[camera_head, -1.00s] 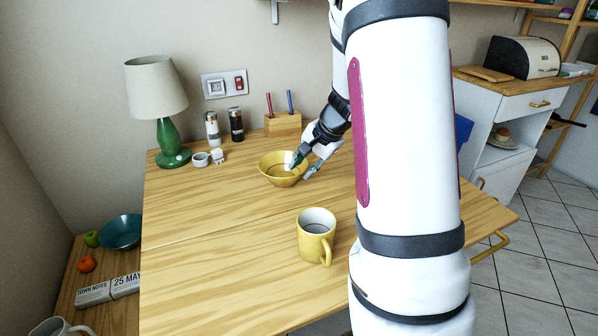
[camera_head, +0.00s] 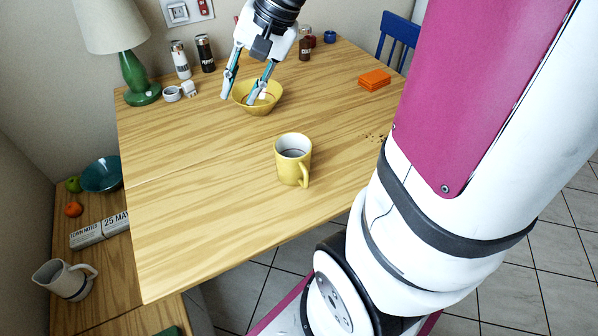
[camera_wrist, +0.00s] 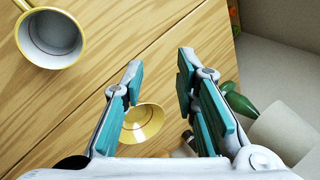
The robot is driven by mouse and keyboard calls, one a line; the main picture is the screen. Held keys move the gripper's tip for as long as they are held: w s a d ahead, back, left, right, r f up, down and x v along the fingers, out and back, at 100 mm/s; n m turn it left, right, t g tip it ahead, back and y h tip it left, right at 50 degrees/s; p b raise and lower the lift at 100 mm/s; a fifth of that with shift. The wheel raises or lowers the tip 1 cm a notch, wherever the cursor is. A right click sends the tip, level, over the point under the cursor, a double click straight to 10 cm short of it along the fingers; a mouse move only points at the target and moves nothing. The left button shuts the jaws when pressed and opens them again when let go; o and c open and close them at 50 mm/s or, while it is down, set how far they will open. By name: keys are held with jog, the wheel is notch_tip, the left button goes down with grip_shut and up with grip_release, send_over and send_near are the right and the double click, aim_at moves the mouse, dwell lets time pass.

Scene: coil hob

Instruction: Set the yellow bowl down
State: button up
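The yellow bowl (camera_head: 268,104) sits upright on the wooden table (camera_head: 190,150), toward its back edge. My gripper (camera_head: 238,98) is open, its two fingers pointing down at the bowl's left side; one finger overlaps the bowl in the head view. In the wrist view my gripper (camera_wrist: 160,62) has its fingers spread wide with nothing held between them. There the bowl (camera_wrist: 150,122) shows between the fingers, farther off, its left edge partly hidden by a finger. Whether a finger touches the bowl I cannot tell.
A yellow mug (camera_head: 292,160) stands in front of the bowl. Salt and pepper mills (camera_head: 180,60), a small white cup (camera_head: 172,94) and a green lamp (camera_head: 136,75) stand at the back left. An orange stack (camera_head: 374,80) lies to the right. The table's front left is clear.

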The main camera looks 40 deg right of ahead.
jog(key=s+a+r+n+g, duration=0.2)
jog(key=s+a+n, duration=0.3)
jog(key=s+a, duration=0.55)
jog(key=s+d+f+n+g+h, duration=0.1)
jog(key=s+n+h, duration=0.2)
jog(key=s, duration=1)
jog(key=shift+d+n+h, duration=0.25)
jog(key=shift+n+h, duration=0.05)
jog(key=shift+n, duration=0.4)
jog(key=shift+f, duration=0.1)
notch_tip(320, 180, up, 18)
jog(key=t+p, duration=0.3)
jog(key=p, duration=1.3)
jog(key=shift+r+p, duration=0.25)
jog(key=shift+p, duration=0.15)
